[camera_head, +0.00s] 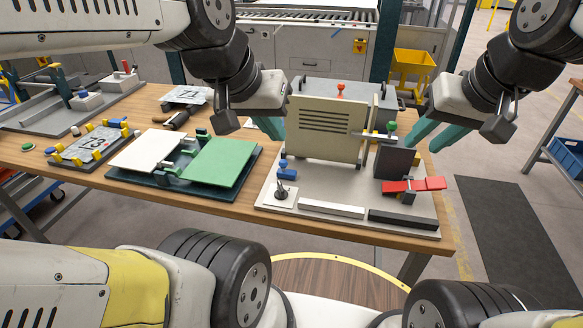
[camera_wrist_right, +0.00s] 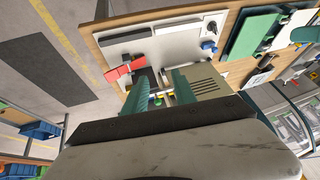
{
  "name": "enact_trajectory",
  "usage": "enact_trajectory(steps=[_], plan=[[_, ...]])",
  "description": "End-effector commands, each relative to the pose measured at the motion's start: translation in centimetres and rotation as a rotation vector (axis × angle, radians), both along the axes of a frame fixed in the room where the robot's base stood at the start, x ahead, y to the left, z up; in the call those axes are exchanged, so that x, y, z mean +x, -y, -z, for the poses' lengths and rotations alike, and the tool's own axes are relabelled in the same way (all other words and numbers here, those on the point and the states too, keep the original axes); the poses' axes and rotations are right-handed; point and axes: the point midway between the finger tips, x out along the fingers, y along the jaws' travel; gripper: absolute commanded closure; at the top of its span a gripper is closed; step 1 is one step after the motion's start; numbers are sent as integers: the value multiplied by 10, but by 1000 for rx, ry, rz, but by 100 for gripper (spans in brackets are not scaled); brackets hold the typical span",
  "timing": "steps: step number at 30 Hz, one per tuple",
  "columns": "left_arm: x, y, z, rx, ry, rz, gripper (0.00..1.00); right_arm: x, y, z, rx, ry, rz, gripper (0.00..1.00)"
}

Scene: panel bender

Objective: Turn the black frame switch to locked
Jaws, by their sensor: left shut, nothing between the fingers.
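A small black switch (camera_head: 284,195) stands on a white square plate at the front left corner of the light grey fixture board (camera_head: 325,198). It also shows in the right wrist view (camera_wrist_right: 211,27). Its lock setting is too small to read. My left gripper (camera_head: 275,133) is shut and empty, behind the switch and beside the left edge of the upright beige panel (camera_head: 325,128). My right gripper (camera_head: 424,138) is open and empty, right of the dark block (camera_head: 395,160). In the right wrist view its teal fingers (camera_wrist_right: 161,88) stand apart with nothing gripped.
A blue knob (camera_head: 284,166) stands just behind the switch. A red lever (camera_head: 414,186) is at the board's right side, with a green knob (camera_head: 392,127) behind. A white bar and a black bar lie along the front. A green panel (camera_head: 220,161) lies on the left.

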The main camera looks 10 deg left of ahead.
Motion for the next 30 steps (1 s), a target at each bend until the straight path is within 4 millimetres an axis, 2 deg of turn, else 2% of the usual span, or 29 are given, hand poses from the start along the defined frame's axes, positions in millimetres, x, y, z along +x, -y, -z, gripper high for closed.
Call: enact_trajectory(steps=[3, 8, 11, 15, 18, 22, 26, 30], plan=[[0, 0, 0, 0, 0, 0, 100, 32, -33, 7, -10, -83, -75, 67], [0, 0, 0, 0, 0, 0, 100, 70, -85, 25, -45, -178, -159, 67], [0, 0, 0, 0, 0, 0, 100, 89, -122, 44, -80, -234, -211, 67], [0, 0, 0, 0, 0, 0, 100, 107, -179, 79, -146, -303, -279, 67], [0, 0, 0, 0, 0, 0, 100, 113, -219, 108, -200, -345, -323, 67], [0, 0, 0, 0, 0, 0, 100, 113, -261, 144, -265, -381, -368, 67], [0, 0, 0, 0, 0, 0, 100, 110, -286, 167, -309, -398, -394, 67], [0, 0, 0, 0, 0, 0, 100, 108, -295, 179, -326, -405, -403, 67]])
